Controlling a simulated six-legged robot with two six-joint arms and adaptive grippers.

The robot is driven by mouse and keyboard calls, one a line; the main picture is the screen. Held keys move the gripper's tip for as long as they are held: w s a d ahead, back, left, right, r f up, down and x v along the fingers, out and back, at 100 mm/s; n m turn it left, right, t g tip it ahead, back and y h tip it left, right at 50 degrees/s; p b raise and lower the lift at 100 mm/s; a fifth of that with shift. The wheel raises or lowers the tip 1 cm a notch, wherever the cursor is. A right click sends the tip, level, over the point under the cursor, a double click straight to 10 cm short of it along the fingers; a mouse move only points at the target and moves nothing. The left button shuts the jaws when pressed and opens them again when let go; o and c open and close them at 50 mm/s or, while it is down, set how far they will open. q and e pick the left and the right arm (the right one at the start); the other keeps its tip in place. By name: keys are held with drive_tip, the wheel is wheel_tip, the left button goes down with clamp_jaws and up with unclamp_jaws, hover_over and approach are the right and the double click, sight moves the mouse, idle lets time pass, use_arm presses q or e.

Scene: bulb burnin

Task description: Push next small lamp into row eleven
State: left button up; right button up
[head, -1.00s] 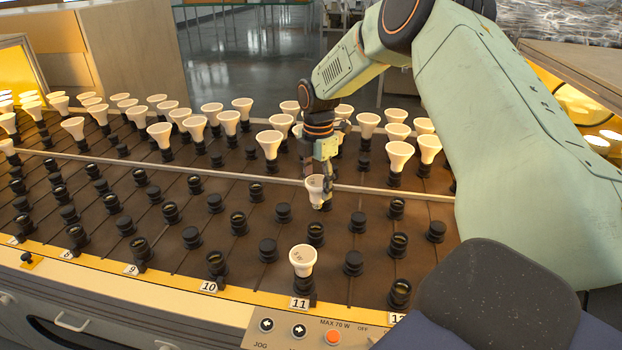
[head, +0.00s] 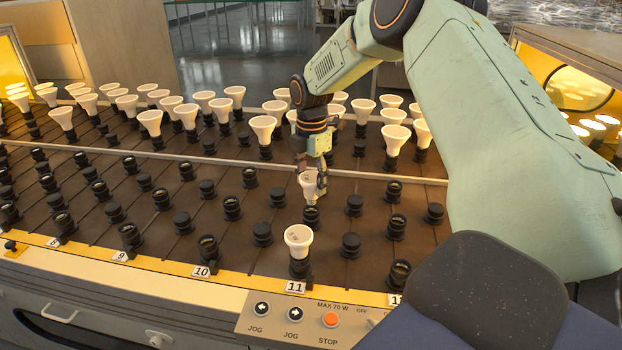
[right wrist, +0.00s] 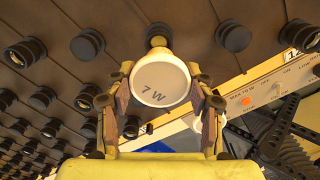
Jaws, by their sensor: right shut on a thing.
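My right gripper (head: 312,186) is shut on a small white lamp (head: 308,184). The lamp is upright, and its base is right at the top of a black socket (head: 311,214) behind the front of row eleven. I cannot tell whether it has entered the socket. In the right wrist view the lamp's face (right wrist: 160,84) reads "7 W", with a finger on each side. Another white lamp (head: 298,236) stands in the front socket of row eleven, behind the "11" label (head: 295,287). My left gripper is not in view.
Many larger white lamps (head: 263,126) stand in sockets beyond a metal rail (head: 230,161). Empty black sockets (head: 232,208) surround the held lamp. A control panel with an orange stop button (head: 330,319) is at the front edge.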

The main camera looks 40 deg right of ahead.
sight(311, 191)
drive_tip(key=shift+w, duration=0.15)
drive_tip(key=shift+a, duration=0.1)
drive_tip(key=shift+f, duration=0.7)
drive_tip(key=shift+f, duration=0.1)
drive_tip(key=shift+f, duration=0.1)
drive_tip(key=shift+f+b, duration=0.4)
drive_tip(key=shift+f, duration=0.1)
drive_tip(key=shift+f, duration=0.3)
drive_tip(key=shift+f, duration=0.3)
